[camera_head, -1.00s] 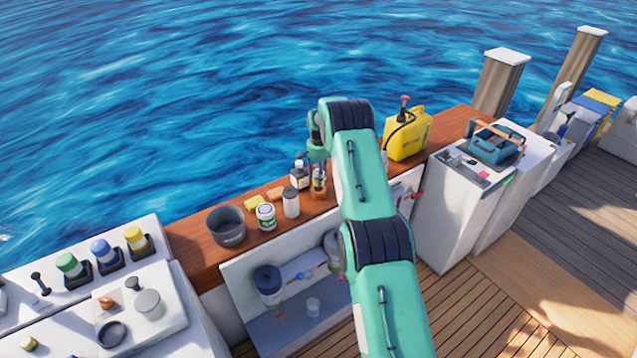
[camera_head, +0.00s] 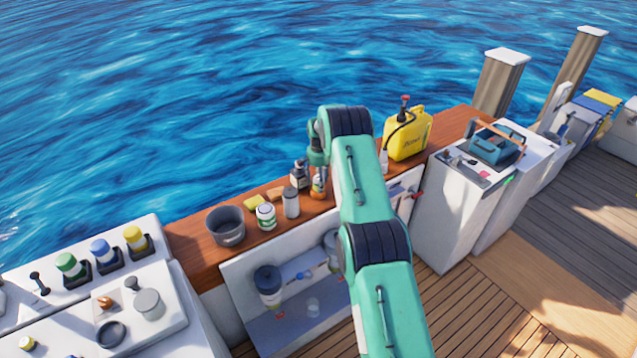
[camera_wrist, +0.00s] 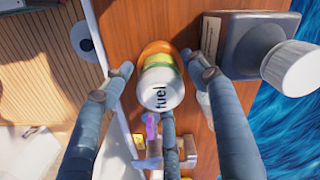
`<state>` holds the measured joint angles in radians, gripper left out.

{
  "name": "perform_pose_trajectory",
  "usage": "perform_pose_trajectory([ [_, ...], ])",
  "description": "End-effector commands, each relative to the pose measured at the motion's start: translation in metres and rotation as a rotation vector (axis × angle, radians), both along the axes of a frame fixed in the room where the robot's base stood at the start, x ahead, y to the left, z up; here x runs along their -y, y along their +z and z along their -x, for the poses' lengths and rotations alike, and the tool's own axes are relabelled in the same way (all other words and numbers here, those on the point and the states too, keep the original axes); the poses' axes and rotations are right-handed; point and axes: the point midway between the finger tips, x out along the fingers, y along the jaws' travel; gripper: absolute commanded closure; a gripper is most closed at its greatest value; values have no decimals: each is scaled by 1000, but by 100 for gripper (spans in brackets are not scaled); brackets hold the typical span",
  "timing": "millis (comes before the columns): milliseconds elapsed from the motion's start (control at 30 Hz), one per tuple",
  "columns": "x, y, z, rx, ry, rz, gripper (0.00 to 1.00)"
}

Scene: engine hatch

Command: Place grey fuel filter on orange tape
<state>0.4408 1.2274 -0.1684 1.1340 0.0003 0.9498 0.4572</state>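A grey-white cylinder marked "fuel" (camera_wrist: 160,92), the fuel filter, stands seemingly upright on the wooden ledge, with a green-yellow band. Orange (camera_wrist: 157,47) shows at its base, seemingly the orange tape under it; the join is partly hidden. In the head view the filter (camera_head: 318,182) shows small below my gripper (camera_head: 318,160). In the wrist view my gripper (camera_wrist: 157,68) has its fingers spread around the filter, with small gaps at both sides. It looks open and holds nothing.
A dark bottle with a white cap (camera_wrist: 292,67) stands close on the right in the wrist view. A grey can (camera_head: 291,202), a white-green can (camera_head: 266,216) and a dark pot (camera_head: 226,226) stand left along the ledge. A yellow jug (camera_head: 406,135) stands right.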

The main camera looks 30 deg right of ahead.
Motion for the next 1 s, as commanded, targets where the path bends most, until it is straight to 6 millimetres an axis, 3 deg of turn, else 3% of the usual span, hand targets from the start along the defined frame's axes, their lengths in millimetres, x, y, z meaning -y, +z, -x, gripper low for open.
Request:
perform_pose_trajectory([
  [467, 0, 8, -1, 1, 0, 0, 41],
  [667, 0, 29, -1, 3, 0, 2, 41],
  [1000, 0, 85, -1, 2, 0, 1, 41],
])
